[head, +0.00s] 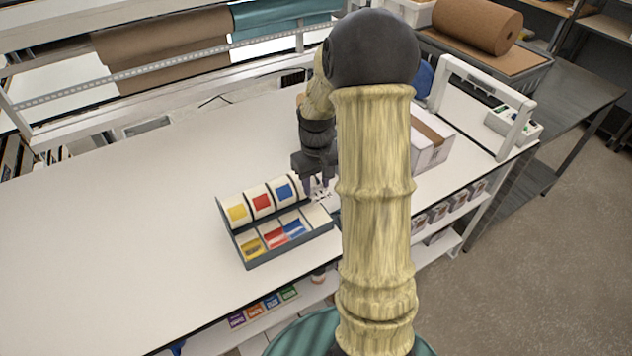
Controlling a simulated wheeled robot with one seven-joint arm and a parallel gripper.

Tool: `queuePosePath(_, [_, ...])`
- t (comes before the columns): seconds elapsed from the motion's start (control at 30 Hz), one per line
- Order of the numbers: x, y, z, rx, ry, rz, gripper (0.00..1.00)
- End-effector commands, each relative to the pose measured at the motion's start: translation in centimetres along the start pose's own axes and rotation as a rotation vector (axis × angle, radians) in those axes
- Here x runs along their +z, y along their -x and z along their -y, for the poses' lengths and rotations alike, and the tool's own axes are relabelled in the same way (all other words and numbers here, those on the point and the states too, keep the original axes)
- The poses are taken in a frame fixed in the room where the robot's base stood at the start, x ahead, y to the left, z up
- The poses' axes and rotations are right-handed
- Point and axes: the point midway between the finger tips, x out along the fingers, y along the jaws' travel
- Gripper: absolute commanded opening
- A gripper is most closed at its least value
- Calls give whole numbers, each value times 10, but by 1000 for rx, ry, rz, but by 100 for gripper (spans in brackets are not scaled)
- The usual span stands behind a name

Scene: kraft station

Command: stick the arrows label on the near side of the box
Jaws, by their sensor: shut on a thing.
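The label dispenser (240,247) is a dark grey tray on the table with rolls of yellow, red and blue labels. My gripper (318,186) points down at the tray's right end. It is shut on a small white piece with dark marks, which looks like the arrows label (322,196); its print is too small to read. The box (430,150) is white with a brown tape strip on top. It stands on the table to the right of my gripper, apart from it. My arm hides the box's left part.
The white table (130,230) is clear to the left of the dispenser. A white frame (485,95) stands at the table's right end, behind the box. A brown paper roll (478,25) lies at the back right. Small coloured packs (262,307) sit on the shelf below.

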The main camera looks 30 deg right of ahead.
Motion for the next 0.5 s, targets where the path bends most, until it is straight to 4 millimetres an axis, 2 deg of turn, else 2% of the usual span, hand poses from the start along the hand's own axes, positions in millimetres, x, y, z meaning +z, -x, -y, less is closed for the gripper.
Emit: queuePosePath(0.5, [0, 44, 0, 0, 0, -1, 17])
